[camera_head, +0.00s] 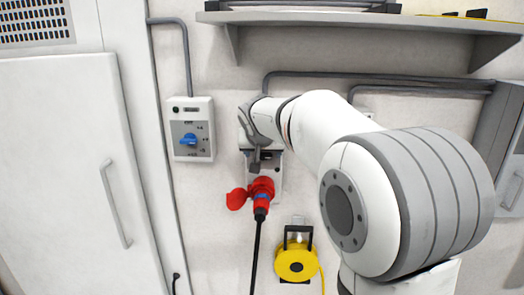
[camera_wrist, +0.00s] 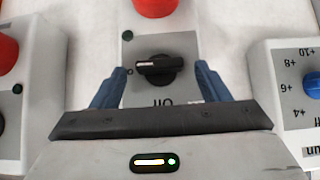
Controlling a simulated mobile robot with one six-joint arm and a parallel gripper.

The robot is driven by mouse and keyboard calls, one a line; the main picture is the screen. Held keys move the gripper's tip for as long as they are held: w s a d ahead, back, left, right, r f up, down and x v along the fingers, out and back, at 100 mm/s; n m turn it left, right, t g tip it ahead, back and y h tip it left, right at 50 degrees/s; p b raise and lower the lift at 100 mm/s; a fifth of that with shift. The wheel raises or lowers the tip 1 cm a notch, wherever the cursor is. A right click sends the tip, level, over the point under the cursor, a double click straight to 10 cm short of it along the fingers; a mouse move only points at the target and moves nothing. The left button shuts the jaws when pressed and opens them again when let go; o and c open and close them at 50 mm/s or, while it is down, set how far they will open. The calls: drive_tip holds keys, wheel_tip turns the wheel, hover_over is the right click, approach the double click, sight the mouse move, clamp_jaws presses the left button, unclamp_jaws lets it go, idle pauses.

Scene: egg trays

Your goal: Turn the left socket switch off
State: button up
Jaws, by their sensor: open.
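The left socket box (camera_head: 276,185) is on the wall in the head view, partly hidden behind my gripper (camera_head: 256,150). A red plug (camera_head: 262,190) with a black cable sits at its lower part. In the wrist view, which is upside down, its black rotary switch (camera_wrist: 158,70) lies with its bar roughly horizontal and a white mark on its left end. An upside-down label reading "Off" (camera_wrist: 161,103) is just below it. My gripper (camera_wrist: 159,78) is open, its blue fingers on either side of the switch, with visible gaps between fingers and knob.
A control box (camera_head: 190,152) with a blue knob is close on the left; it also shows in the wrist view (camera_wrist: 270,75). Another socket box (camera_wrist: 35,85) is at the wrist view's left. A shelf (camera_head: 370,20) is above; a yellow cable reel (camera_head: 296,264) hangs below.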

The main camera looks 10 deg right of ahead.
drive_tip(key=c, duration=1)
drive_tip(key=shift+a+f+h+b, duration=0.15)
drive_tip(key=shift+h+b, duration=0.15)
drive_tip(key=shift+b, duration=0.2)
drive_tip(key=h+b, duration=0.1)
drive_tip(key=n+h+b, duration=0.1)
drive_tip(key=b, duration=0.1)
drive_tip(key=shift+w+a+f, duration=0.1)
drive_tip(key=shift+a, duration=0.25)
drive_tip(key=n+h+b, duration=0.2)
drive_tip(key=a+g+h+b, duration=0.1)
drive_tip(key=h, duration=0.1)
drive_tip(key=shift+w+f+n+b, duration=0.1)
drive_tip(key=shift+f+n+b, duration=0.2)
drive_tip(key=shift+n+b, duration=0.1)
drive_tip(key=n+h+b, duration=0.1)
drive_tip(key=f+n+h+b, duration=0.1)
drive_tip(key=h+b, duration=0.1)
drive_tip(key=shift+a+h, duration=0.15)
drive_tip(key=shift+h, duration=0.15)
drive_tip(key=n+h+b, duration=0.1)
drive_tip(key=n+t+h+b, duration=0.1)
drive_tip(key=shift+w+a+f+n+h+b, duration=0.1)
drive_tip(key=shift+f+n+h+b, duration=0.1)
drive_tip(key=shift+n+h+b, duration=0.2)
drive_tip(key=shift+t, duration=0.3)
